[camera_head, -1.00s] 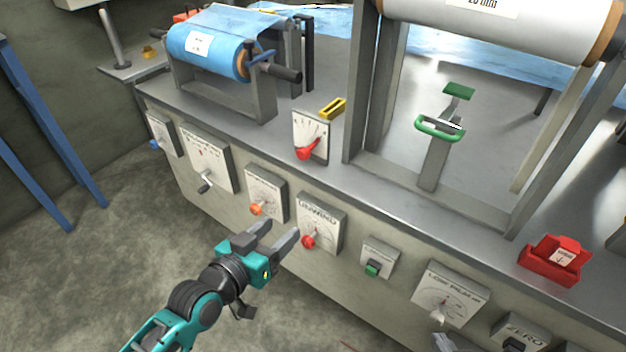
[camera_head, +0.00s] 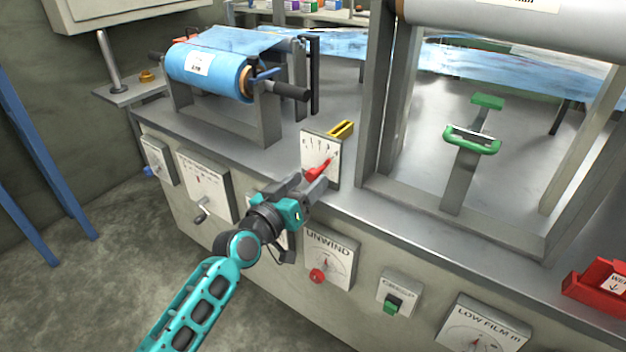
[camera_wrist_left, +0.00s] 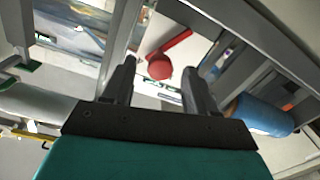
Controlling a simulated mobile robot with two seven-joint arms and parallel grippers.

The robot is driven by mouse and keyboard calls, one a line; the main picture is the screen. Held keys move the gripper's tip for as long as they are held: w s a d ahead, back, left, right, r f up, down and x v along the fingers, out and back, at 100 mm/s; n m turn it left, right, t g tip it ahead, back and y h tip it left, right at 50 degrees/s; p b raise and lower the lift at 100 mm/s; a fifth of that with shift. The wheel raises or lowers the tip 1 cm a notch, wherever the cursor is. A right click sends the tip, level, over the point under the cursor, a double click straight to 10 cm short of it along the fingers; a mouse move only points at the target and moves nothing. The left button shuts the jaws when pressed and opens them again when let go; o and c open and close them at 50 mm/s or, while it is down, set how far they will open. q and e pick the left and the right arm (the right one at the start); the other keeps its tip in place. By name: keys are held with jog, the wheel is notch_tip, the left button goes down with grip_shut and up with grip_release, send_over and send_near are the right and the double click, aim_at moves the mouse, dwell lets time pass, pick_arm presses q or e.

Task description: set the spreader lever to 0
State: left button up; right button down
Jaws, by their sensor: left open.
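The red lever (camera_head: 321,168) sits on a white plate with a printed scale (camera_head: 319,150) at the front edge of the machine top. Its thin red end points up and right across the scale; the scale labels are too small to read. My left gripper (camera_head: 312,184) is open just in front of the lever's lower part and partly hides it. In the left wrist view, the lever's round red knob (camera_wrist_left: 160,68) shows between the two open fingers (camera_wrist_left: 158,82), and I cannot tell whether either finger touches it. My right gripper is out of view.
Below are the UNWIND dial with a red knob (camera_head: 317,276) and a box with a green switch (camera_head: 392,304). A yellow part (camera_head: 341,130) lies behind the plate. A grey frame post (camera_head: 385,110) stands close right, and a blue film roll (camera_head: 208,70) stands left.

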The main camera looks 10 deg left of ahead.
aim_at(310, 178)
pick_arm(q)
jog(key=x, duration=0.3)
jog(key=shift+w, duration=0.1)
jog(key=c, duration=1.1)
jog(key=shift+o, duration=0.2)
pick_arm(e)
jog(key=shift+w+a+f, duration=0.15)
